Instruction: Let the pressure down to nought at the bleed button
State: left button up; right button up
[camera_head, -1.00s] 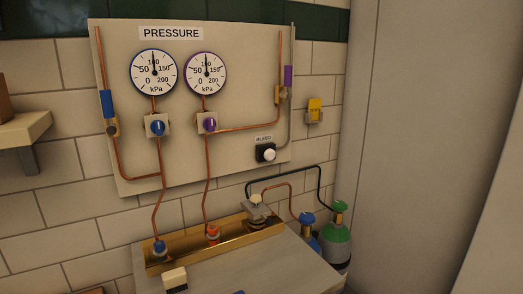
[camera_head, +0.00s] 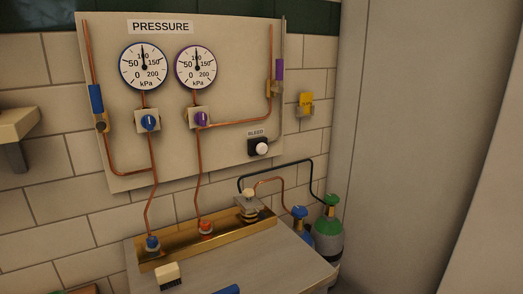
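The white round bleed button (camera_head: 262,149) sits on a black block on the pressure panel (camera_head: 235,95), under a small label reading BLEED. The blue-rimmed gauge (camera_head: 144,66) and the purple-rimmed gauge (camera_head: 196,68) both have needles pointing almost straight up, near 100 kPa. A blue-handled valve (camera_head: 149,122) sits under the left gauge and a purple-handled valve (camera_head: 202,119) under the right one. A blue lever (camera_head: 96,98) and a purple lever (camera_head: 280,70) stand upright on the side pipes. Neither of my grippers shows in the view.
A brass trough (camera_head: 180,251) with pipe fittings lies on a grey bench (camera_head: 260,268) below the panel. Green-topped (camera_head: 329,225) and blue-topped (camera_head: 299,225) cylinders stand right of the bench. A shelf (camera_head: 17,125) juts out at left. A yellow item (camera_head: 306,104) hangs on the wall.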

aim_at(262, 148)
jog(key=i+l, duration=0.15)
jog(key=l, duration=0.25)
jog(key=i+l, duration=0.15)
jog(key=l, duration=0.25)
jog(key=i+l, duration=0.15)
jog(key=l, duration=0.25)
jog(key=i+l, duration=0.15)
jog(key=l, duration=0.25)
jog(key=u, duration=1.95)
